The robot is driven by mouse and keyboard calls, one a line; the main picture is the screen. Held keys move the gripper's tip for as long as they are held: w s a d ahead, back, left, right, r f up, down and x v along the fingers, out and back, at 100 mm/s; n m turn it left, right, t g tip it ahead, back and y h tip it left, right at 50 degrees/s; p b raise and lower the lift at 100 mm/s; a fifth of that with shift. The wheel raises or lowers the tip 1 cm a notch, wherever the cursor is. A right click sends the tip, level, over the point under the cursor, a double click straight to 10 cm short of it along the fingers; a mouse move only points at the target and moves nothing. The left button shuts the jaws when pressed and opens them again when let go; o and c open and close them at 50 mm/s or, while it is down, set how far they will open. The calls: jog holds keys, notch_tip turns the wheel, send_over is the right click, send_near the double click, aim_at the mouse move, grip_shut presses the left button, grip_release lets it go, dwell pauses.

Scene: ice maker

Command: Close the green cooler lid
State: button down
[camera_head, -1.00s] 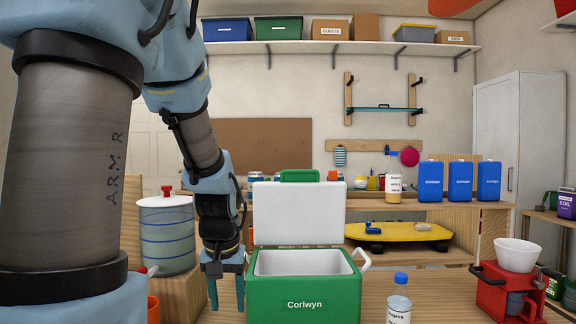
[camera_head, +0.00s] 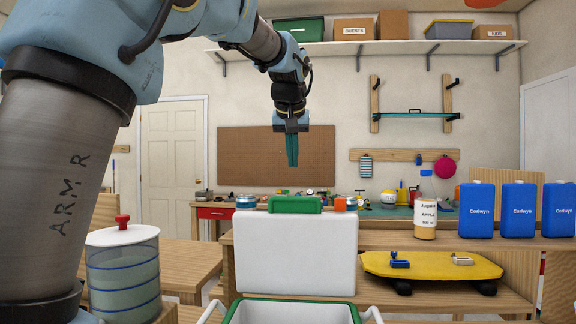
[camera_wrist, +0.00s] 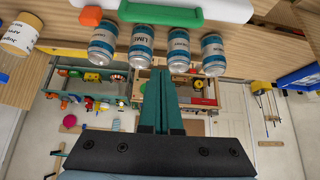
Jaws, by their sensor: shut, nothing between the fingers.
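The green cooler's lid (camera_head: 295,255) stands upright and open at the bottom middle of the head view, its white inner side facing me. A green piece (camera_head: 295,204) runs along the lid's top edge, and it also shows at the top of the wrist view (camera_wrist: 160,14). Only the cooler's open rim (camera_head: 290,303) shows at the bottom; the rest of the body is out of frame. My gripper (camera_head: 291,164) hangs with its fingers down above the lid's top edge, apart from it. Its fingers are together and empty in the wrist view (camera_wrist: 164,72).
Several cans (camera_wrist: 143,45) stand behind the lid. A white-lidded drum (camera_head: 123,270) stands at left. Air around my gripper is clear.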

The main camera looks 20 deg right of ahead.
jog(key=f+p, duration=0.1)
jog(key=f, duration=0.1)
jog(key=w+f, duration=0.1)
jog(key=f, duration=0.1)
jog(key=w+d+f+p, duration=0.1)
jog(key=f, duration=0.2)
jog(key=shift+f+p, duration=0.1)
jog(key=shift+p, duration=0.25)
jog(key=shift+s+a+f, duration=0.25)
jog(key=shift+s+f, duration=0.15)
jog(key=shift+s, duration=0.15)
jog(key=shift+f, duration=0.1)
